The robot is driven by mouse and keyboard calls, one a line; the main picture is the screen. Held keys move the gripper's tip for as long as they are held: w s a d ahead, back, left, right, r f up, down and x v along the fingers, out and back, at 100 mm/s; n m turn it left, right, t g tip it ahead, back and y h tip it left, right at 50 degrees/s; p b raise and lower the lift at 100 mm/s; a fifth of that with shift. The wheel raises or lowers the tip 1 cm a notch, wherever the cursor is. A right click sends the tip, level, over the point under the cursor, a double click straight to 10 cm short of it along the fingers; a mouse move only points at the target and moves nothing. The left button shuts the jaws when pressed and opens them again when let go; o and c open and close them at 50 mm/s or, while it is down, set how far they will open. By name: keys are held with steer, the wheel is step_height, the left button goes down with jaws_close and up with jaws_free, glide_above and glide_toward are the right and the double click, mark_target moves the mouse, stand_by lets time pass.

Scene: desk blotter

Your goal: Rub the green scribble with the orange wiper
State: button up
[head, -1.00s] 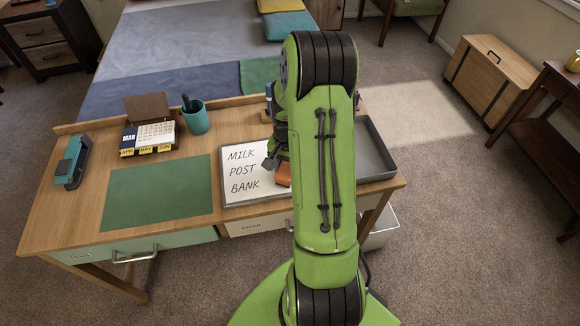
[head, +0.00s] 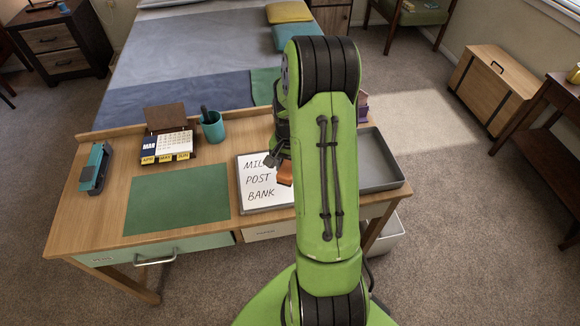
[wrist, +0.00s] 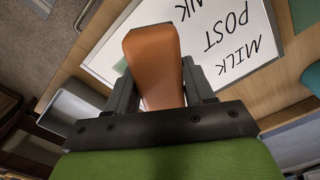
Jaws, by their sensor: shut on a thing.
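My gripper (wrist: 155,92) is shut on the orange wiper (wrist: 153,58), which stands out between the fingers in the wrist view. In the head view the wiper (head: 285,174) shows beside my arm, over the right part of the whiteboard (head: 246,202). The whiteboard also shows in the wrist view (wrist: 190,72), with the black words MILK, POST and BANK. The end of MILK is covered in the head view. I cannot tell whether the wiper touches the board.
A green blotter (head: 177,199) lies left of the board. A grey tray (head: 381,180) is at the desk's right end. A teal cup (head: 212,128), a calendar (head: 168,150) and a teal stapler (head: 95,168) stand along the back and left. Bare desk surrounds the blotter.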

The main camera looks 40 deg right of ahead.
steer(key=shift+r+p, duration=0.6)
steer(key=shift+r, duration=0.5)
steer(key=shift+f, duration=0.1)
steer(key=w+a+n, duration=0.1)
steer(key=a, duration=0.1)
steer(key=w+a+f+n+p, duration=0.1)
steer(key=w+a+n, duration=0.1)
steer(key=a, duration=0.1)
steer(key=w+a+n, duration=0.1)
steer(key=a+n, duration=0.1)
steer(key=a, duration=0.1)
steer(key=shift+w+a+f+p, duration=0.15)
steer(key=shift+w+f+p, duration=0.15)
steer(key=shift+p, duration=0.1)
steer(key=a+f+n, duration=0.1)
steer(key=a+n, duration=0.1)
steer(key=a, duration=0.2)
steer(key=w+a+n+p, duration=0.1)
steer(key=a+n, duration=0.1)
steer(key=a, duration=0.2)
steer(key=w+a+f+n+p, duration=0.1)
steer(key=a+n, duration=0.2)
steer(key=a, duration=0.1)
steer(key=shift+w+a+f, duration=0.1)
steer(key=shift+a+f, duration=0.05)
steer(key=shift+f, duration=0.2)
steer(key=shift+a+f+n, duration=0.15)
steer(key=shift+a+n, duration=0.15)
steer(key=shift+a, duration=0.1)
